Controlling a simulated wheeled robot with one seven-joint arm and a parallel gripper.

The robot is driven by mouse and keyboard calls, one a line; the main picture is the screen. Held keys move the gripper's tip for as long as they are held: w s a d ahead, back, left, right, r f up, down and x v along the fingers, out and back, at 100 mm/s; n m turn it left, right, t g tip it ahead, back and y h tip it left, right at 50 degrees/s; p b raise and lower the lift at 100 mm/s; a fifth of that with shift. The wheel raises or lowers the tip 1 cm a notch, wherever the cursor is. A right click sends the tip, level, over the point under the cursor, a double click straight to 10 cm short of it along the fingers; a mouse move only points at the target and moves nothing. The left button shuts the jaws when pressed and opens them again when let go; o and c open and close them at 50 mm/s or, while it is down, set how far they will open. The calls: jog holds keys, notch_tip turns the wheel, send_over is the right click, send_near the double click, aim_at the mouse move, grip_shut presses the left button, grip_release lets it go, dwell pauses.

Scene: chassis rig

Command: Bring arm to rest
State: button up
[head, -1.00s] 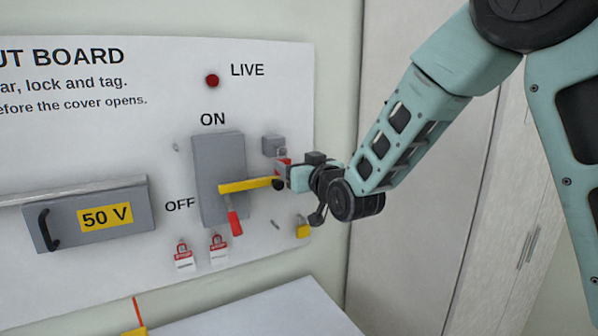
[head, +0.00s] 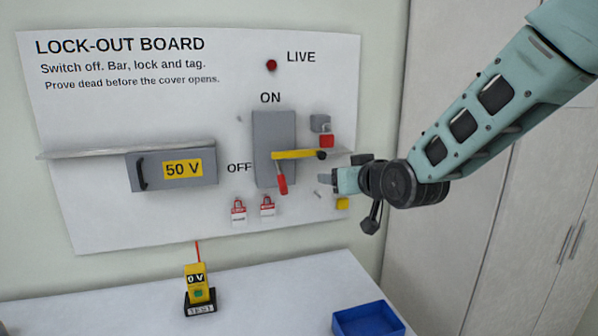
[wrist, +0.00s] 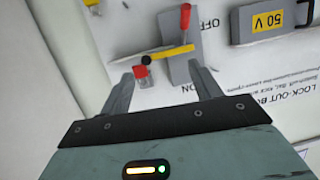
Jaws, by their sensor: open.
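My gripper (head: 328,182) is open and empty, in front of the right part of the lock-out board (head: 90,225), with its arm reaching in from the upper right. The wrist view shows its two spread fingers (wrist: 160,88) pointing at the board, with a red-and-clear padlock (wrist: 141,72) seen beside the left finger. The grey switch box (head: 272,130) has its red-handled lever (head: 282,184) pointing down, near OFF. A yellow bar (head: 295,155) with a black end lies across the switch. The red padlock (head: 326,141) hangs at a small grey block (head: 320,123).
A grey 50 V cover (head: 205,183) is on the board, left of the switch. Two red-and-white tags (head: 238,210) hang below. A yellow tester reading 0 V (head: 196,282) stands on the white table, with a blue tray (head: 368,322) at front right. A cabinet (head: 470,240) stands at right.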

jog(key=s+a+f+n+g+b, duration=0.1)
jog(key=s+a+f+g, duration=0.3)
jog(key=s, duration=0.4)
jog(key=s+a+f+n+g, duration=0.1)
jog(key=s+f+g, duration=0.3)
jog(key=s, duration=0.5)
jog(key=s+d+f+n+g+h, duration=0.1)
jog(key=s+d+f+g+h, duration=0.1)
jog(key=s, duration=0.8)
jog(key=s+d+f+n+g+h+b, duration=0.1)
jog(key=s+f+g, duration=0.3)
jog(key=s, duration=0.7)
jog(key=shift+s+d+f+n+h, duration=0.25)
jog(key=shift+d+f+h, duration=0.2)
jog(key=shift+d, duration=0.3)
